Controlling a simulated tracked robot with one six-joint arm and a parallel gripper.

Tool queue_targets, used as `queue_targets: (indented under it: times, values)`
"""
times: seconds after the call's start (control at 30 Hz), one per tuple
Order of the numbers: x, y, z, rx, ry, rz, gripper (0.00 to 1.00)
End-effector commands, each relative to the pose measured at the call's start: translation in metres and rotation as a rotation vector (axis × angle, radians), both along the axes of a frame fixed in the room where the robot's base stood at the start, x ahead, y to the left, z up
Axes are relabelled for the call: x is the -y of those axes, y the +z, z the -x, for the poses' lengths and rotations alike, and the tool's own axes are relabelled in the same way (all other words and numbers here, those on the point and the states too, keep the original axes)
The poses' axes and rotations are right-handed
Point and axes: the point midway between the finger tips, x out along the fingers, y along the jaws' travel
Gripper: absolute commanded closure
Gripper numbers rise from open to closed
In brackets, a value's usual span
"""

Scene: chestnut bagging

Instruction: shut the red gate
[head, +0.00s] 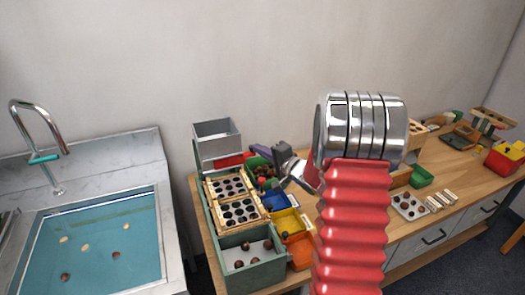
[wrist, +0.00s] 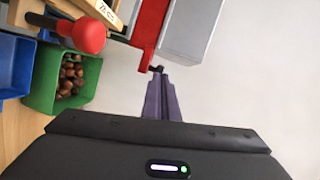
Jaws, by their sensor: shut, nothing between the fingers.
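The red gate (head: 228,161) shows as a red strip under the grey metal hopper (head: 217,141) in the head view. In the wrist view the red gate (wrist: 149,28) runs along the side of the grey hopper (wrist: 190,28), with a small dark peg at its lower end. My gripper (head: 254,149) has purple fingers, and they are shut and empty. In the wrist view my gripper's fingertips (wrist: 159,78) are just by the dark peg; I cannot tell whether they touch it. How far the gate is open is not clear.
A red knob (wrist: 88,34) stands left of my fingers, near a wooden frame. A green bin (wrist: 62,82) of chestnuts and a blue bin (wrist: 14,62) sit below. Sorting trays with holes (head: 238,211) and a green box (head: 250,272) lie before the hopper.

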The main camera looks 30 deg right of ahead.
Motion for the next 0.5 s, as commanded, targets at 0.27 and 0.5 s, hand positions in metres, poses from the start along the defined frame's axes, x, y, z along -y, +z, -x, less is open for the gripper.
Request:
queue_targets:
  times: [0.27, 0.5]
  values:
    - [0.018, 0.005, 0.009, 0.001, 0.001, 0.001, 1.0]
    - [0.033, 0.012, 0.041, 0.001, 0.001, 0.0, 1.0]
